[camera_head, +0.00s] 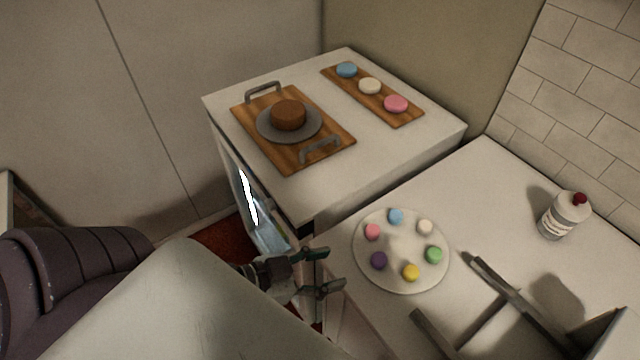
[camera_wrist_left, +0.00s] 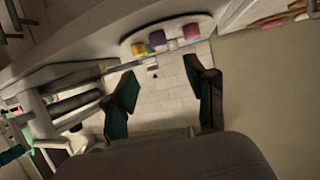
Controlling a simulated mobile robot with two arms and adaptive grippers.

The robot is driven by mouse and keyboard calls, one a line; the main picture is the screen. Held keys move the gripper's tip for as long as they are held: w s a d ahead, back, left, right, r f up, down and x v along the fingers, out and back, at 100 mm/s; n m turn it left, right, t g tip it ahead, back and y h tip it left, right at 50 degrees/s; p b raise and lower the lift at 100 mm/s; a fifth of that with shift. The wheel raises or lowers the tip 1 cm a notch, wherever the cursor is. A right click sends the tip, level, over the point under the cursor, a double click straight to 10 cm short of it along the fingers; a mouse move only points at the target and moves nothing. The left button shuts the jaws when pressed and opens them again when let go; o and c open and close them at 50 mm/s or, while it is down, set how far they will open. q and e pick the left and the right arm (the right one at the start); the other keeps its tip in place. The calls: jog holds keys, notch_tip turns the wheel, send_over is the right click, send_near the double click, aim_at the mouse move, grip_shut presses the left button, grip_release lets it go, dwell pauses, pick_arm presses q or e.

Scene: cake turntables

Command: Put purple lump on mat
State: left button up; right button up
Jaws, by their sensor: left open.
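The purple lump (camera_head: 379,260) sits on a round white disc (camera_head: 402,277), at the side nearest my left gripper. It also shows in the left wrist view (camera_wrist_left: 157,39), beyond the fingers. My left gripper (camera_head: 332,270) is open and empty, just left of the disc and apart from the lump. I cannot tell for sure which thing is the mat; a grey round piece (camera_head: 268,131) lies under a brown cake (camera_head: 288,115) on a wooden tray (camera_head: 245,112). My right gripper does not show.
Blue, white, green, yellow and pink lumps share the disc. A wooden board (camera_head: 338,80) with three round sweets lies on the white cabinet (camera_head: 365,166). A red-capped bottle (camera_head: 563,216) and a dark metal frame (camera_head: 527,305) are at the right.

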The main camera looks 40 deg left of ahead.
pick_arm(q)
jog(key=shift+s+a+r, duration=0.2)
jog(key=shift+s, duration=0.15)
